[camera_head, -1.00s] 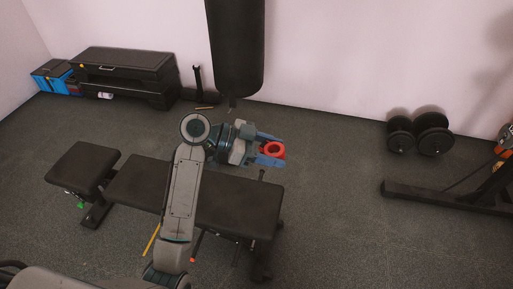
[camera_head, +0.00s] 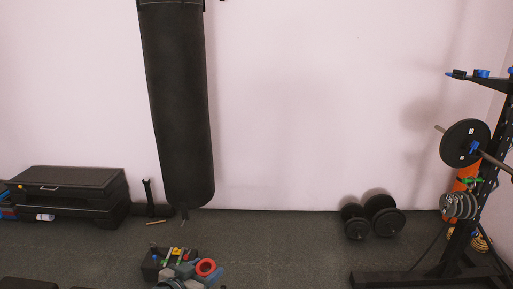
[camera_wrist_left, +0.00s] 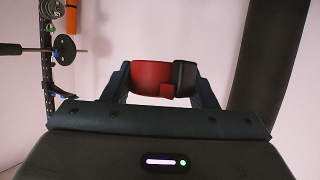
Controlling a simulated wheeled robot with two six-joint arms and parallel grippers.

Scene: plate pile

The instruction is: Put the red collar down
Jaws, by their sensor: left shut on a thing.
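The red collar (camera_head: 205,267) is a red ring at the bottom of the head view. My left gripper (camera_head: 206,273) is shut on it and holds it off the floor. In the left wrist view the collar (camera_wrist_left: 150,76) shows as a red band with a black part at its right, between the two fingers of my left gripper (camera_wrist_left: 160,82). My right gripper is in neither view.
A black punching bag (camera_head: 178,110) hangs beyond my left arm. Two dumbbells (camera_head: 383,216) stand by the wall. A rack (camera_head: 474,220) with weight plates stands at the right. A black step box (camera_head: 75,185) lies at the left. Floor between the bag and dumbbells is clear.

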